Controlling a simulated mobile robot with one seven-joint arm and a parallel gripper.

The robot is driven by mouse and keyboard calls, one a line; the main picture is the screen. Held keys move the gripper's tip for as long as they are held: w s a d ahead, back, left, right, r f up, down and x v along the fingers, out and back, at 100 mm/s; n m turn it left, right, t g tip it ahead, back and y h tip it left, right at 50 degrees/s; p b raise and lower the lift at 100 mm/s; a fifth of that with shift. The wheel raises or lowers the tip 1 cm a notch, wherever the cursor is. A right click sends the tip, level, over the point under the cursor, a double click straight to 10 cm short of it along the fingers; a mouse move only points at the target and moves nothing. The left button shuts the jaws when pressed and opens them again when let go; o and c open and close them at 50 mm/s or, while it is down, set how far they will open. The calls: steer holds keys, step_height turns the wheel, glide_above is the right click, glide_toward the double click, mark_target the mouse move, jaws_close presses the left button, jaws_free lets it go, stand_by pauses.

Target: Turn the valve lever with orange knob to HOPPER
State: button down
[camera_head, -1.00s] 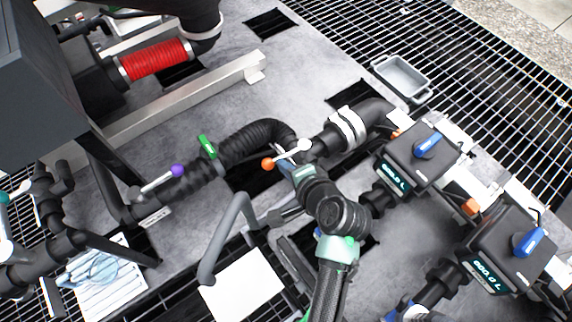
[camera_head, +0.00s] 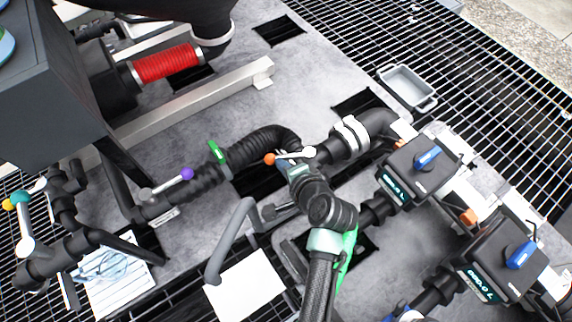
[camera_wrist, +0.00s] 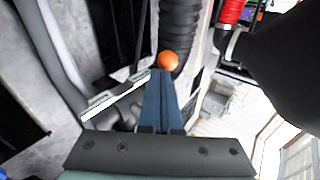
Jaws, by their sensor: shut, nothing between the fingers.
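The valve lever has a white arm (camera_head: 295,155) with an orange knob (camera_head: 269,159) at its left end, in the head view. It sits at the black pipe junction near the middle. In the wrist view the orange knob (camera_wrist: 168,60) is just beyond the fingertips, and the white lever arm (camera_wrist: 112,98) runs down to the left. My gripper (camera_wrist: 162,75) is shut and empty, its blue fingers together beside the knob; I cannot tell whether they touch it. In the head view my gripper (camera_head: 284,165) is partly hidden by my wrist. No HOPPER label is readable.
A lever with a purple knob (camera_head: 187,174) and a green handle (camera_head: 217,152) sit on the pipe to the left. Two black meters with blue handles (camera_head: 428,157) stand to the right. A grey tote (camera_head: 407,84) lies on the grating. A grey bent tube (camera_head: 228,238) is left of my arm.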

steer(key=shift+w+a+p, duration=0.35)
steer(key=shift+w+a, duration=0.15)
stand_by(0.5)
